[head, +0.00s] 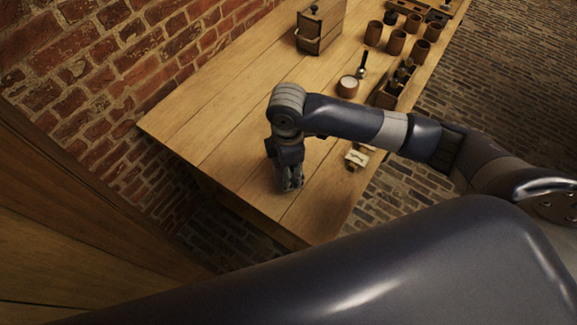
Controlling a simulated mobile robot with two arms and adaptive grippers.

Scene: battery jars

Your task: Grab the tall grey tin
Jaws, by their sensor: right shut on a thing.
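My right gripper (291,184) points down over the near left part of the wooden table (230,150). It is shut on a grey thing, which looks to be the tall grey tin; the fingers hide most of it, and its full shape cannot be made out. I cannot tell whether it touches the table. No other tall grey tin shows on the table. My left gripper is not in view.
A wooden box (320,27) with a dark knob stands at the back. Several brown cups (396,42) stand at the far right. A pale-topped jar (348,87), a dark divided holder (389,91) and a small pale item (357,157) lie along the right side. The left tabletop is clear.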

